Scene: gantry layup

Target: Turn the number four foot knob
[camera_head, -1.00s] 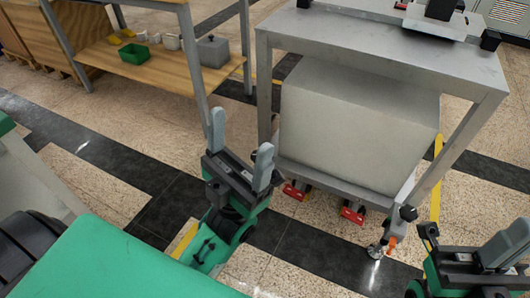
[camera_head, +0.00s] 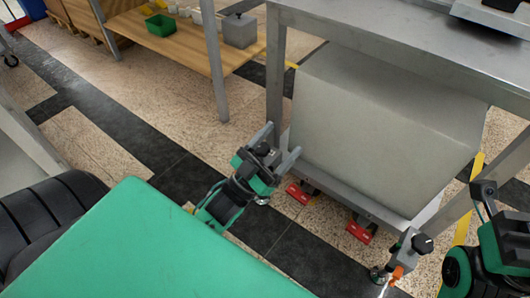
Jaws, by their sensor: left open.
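My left gripper (camera_head: 283,139) is open at the lower left corner of the grey gantry frame (camera_head: 277,70). A dark knob-like part (camera_head: 263,148) shows between its fingers, with a small metal foot (camera_head: 262,200) below. The gripper hides most of this corner, and I cannot tell whether the fingers touch the knob. Another foot knob (camera_head: 422,243), black on a grey bracket with an orange part, shows at the front right leg. No foot numbers are readable. My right gripper (camera_head: 505,240) is at the right edge, its fingertips cut off.
A big pale grey box (camera_head: 385,125) fills the space under the gantry top. Red-marked casters (camera_head: 359,232) stand under the lower rail. A wooden shelf bench (camera_head: 180,50) with a green bin (camera_head: 160,25) is behind at left. Floor between bench and gantry is clear.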

